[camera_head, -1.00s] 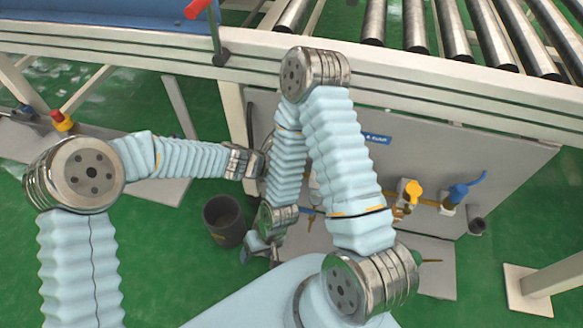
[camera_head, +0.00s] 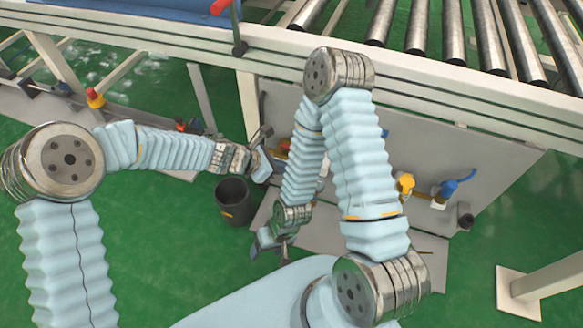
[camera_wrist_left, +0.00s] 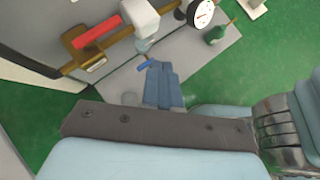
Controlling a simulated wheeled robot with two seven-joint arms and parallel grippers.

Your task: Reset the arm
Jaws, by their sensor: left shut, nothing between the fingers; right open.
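My left arm comes in from the left, and its forearm points right across the picture. My left gripper (camera_head: 264,160) is at its end, beside the frame's leg and above the dark bucket. In the left wrist view its fingers (camera_wrist_left: 163,85) are together, with nothing visible between them. My right arm bends at the table's edge and folds back down toward my body. My right gripper (camera_head: 268,245) hangs low near the centre, open and seemingly empty; its fingers are small and partly hidden by the wrist.
A roller conveyor (camera_head: 420,25) on a white frame (camera_head: 450,85) runs across the top. A dark bucket (camera_head: 234,200) stands on the green floor below my left gripper. A grey panel with a yellow valve (camera_head: 405,185) and a blue valve (camera_head: 447,190) is at right. Open floor lies lower left.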

